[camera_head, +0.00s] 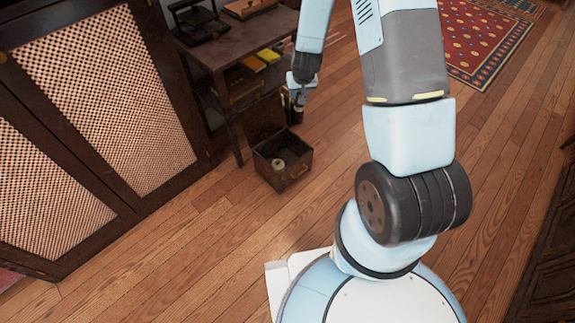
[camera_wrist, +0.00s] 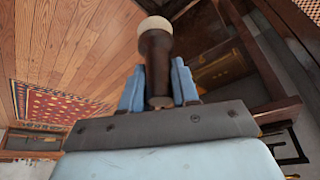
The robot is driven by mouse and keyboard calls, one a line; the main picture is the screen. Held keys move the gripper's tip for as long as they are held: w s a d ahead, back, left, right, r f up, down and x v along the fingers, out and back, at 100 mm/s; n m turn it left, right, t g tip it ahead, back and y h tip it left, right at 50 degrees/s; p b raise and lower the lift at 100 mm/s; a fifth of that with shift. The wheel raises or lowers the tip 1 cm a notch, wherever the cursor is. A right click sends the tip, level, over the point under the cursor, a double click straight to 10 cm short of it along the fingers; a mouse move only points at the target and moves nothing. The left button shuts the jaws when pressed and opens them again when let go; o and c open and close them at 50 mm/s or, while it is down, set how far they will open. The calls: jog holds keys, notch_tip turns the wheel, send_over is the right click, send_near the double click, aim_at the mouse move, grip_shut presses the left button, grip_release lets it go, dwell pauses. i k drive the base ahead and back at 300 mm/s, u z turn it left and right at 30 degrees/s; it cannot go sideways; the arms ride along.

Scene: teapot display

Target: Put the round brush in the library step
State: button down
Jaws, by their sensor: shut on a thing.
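The round brush (camera_wrist: 157,55) has a dark brown handle and a pale round end. In the wrist view it stands between the two light blue fingers of my gripper (camera_wrist: 158,78), which is shut on its handle. In the head view my gripper (camera_head: 297,92) is small and partly hidden by my own arm, with the dark brush (camera_head: 297,115) below it.
A cabinet with lattice doors (camera_head: 105,85) is at left. A red patterned rug (camera_head: 480,40) lies at upper right. The wooden floor in front of the box is clear.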

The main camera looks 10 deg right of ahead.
aim_at(290, 161)
jog(key=u, duration=0.05)
jog(key=i, duration=0.85)
jog(key=z, duration=0.15)
